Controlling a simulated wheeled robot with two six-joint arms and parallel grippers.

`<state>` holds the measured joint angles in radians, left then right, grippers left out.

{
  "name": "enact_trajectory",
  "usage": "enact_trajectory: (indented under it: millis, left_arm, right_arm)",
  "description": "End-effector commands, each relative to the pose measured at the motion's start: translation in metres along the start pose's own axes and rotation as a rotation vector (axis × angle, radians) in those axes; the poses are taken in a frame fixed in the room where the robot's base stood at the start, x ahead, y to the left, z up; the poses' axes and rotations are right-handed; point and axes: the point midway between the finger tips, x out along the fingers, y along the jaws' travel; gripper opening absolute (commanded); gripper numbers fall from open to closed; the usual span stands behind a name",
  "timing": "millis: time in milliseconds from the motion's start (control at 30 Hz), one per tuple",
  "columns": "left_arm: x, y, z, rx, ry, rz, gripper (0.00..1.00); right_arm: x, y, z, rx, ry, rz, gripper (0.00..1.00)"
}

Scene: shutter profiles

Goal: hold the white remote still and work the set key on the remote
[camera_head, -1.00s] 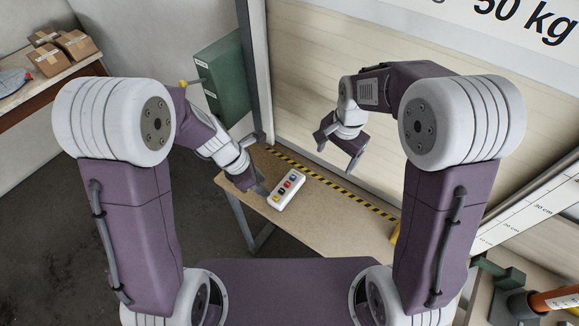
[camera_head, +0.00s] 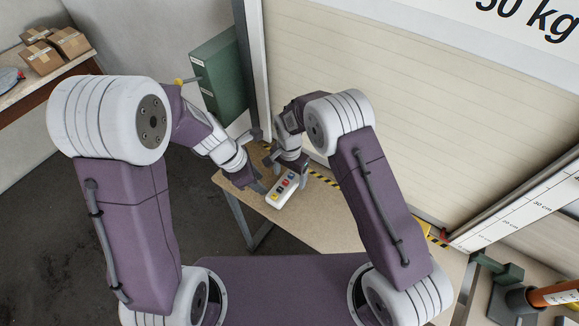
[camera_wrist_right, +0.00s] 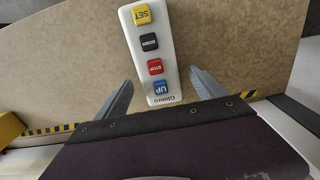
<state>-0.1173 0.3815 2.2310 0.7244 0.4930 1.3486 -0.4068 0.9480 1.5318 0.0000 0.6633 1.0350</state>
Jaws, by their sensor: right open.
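The white remote (camera_head: 283,190) lies on the small table in the head view, with a row of coloured keys. The right wrist view shows it (camera_wrist_right: 166,40) with the yellow SET key (camera_wrist_right: 142,14) at the top, then black, red and blue UP keys. My left gripper (camera_head: 260,187) is low at the left side of the remote; whether its fingers touch or grip it cannot be told. My right gripper (camera_head: 292,164) is above the remote's far end. In its wrist view, its open fingers (camera_wrist_right: 161,88) appear on either side of the UP end, with nothing held.
The table (camera_head: 320,222) is bare around the remote. A yellow-black striped strip (camera_head: 325,178) runs along its far edge, in front of the pale shutter (camera_head: 370,100). A green box (camera_head: 219,80) is on the wall behind my left arm.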

Motion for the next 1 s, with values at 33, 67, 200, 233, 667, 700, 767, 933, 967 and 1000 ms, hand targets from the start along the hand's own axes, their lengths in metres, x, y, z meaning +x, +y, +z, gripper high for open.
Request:
enact_trajectory:
  millis: [33,67,200,233,667,700,767,933,967,1000]
  left_arm:
    - [0.0,0.0,0.0,0.0,0.0,0.0,0.36]
    - [0.0,0.0,0.0,0.0,0.0,0.0,0.36]
    - [0.0,0.0,0.0,0.0,0.0,0.0,0.36]
    - [0.0,0.0,0.0,0.0,0.0,0.0,0.36]
    - [0.0,0.0,0.0,0.0,0.0,0.0,0.36]
    - [0.0,0.0,0.0,0.0,0.0,0.0,0.36]
    - [0.0,0.0,0.0,0.0,0.0,0.0,0.25]
    - [0.0,0.0,0.0,0.0,0.0,0.0,0.0]
    - [0.0,0.0,0.0,0.0,0.0,0.0,0.0]
    - [0.0,0.0,0.0,0.0,0.0,0.0,0.0]
  right_arm:
    - [0.007,0.0,0.0,0.0,0.0,0.001,0.8]
    - [0.011,0.0,0.0,0.0,-0.001,0.001,0.8]
    - [0.021,0.0,0.0,0.0,0.001,-0.001,0.8]
    - [0.021,0.0,0.0,0.0,0.001,-0.001,0.8]
    - [0.021,0.0,0.0,0.0,0.001,-0.002,0.22]
    - [0.021,0.0,0.0,0.0,0.001,-0.002,0.1]
    - [0.021,0.0,0.0,0.0,0.001,-0.002,0.05]
    - [0.021,-0.001,-0.001,0.0,0.001,-0.002,0.05]
    - [0.021,-0.001,-0.001,0.0,0.001,-0.002,0.05]
    - [0.021,-0.001,-0.001,0.0,0.001,-0.002,0.05]
